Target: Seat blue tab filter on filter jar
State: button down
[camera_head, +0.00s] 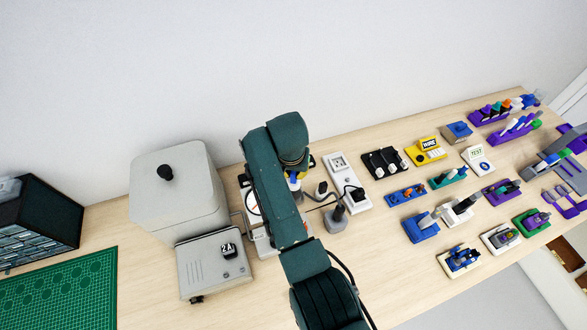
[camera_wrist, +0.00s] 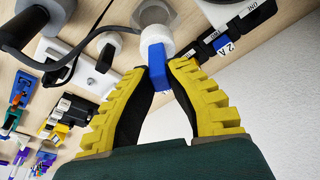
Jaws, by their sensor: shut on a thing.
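My gripper (camera_wrist: 158,73) is shut on the blue tab (camera_wrist: 157,57) of the blue tab filter, its yellow fingers on either side. A round white piece (camera_wrist: 155,39) sits at the far end of the tab and seems to be part of the filter. In the head view my arm covers most of this spot, and the filter and jar are not clear there.
A grey holder with a dark handle (camera_head: 337,216) and a white socket strip (camera_head: 346,183) stand close right of my arm. A large box (camera_head: 174,190) and a lower grey unit (camera_head: 212,264) stand to the left. Several small coloured fixtures fill the right bench.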

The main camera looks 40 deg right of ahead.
jog(key=shift+s+a+b+x, duration=0.2)
jog(key=shift+b+x, duration=0.35)
jog(key=shift+x, duration=0.6)
jog(key=shift+s+a+b+x, duration=0.1)
jog(key=shift+a+b+x, duration=0.3)
jog(key=shift+x, duration=0.75)
jog(key=shift+s+a+b+x, duration=0.1)
jog(key=shift+s+b+x, duration=0.1)
jog(key=shift+b+x, duration=0.7)
jog(key=shift+x, duration=0.75)
jog(key=c, duration=1.1)
grip_release()
jog(key=shift+s+a+f, duration=0.1)
jog(key=shift+s, duration=0.05)
jog(key=v, duration=1.2)
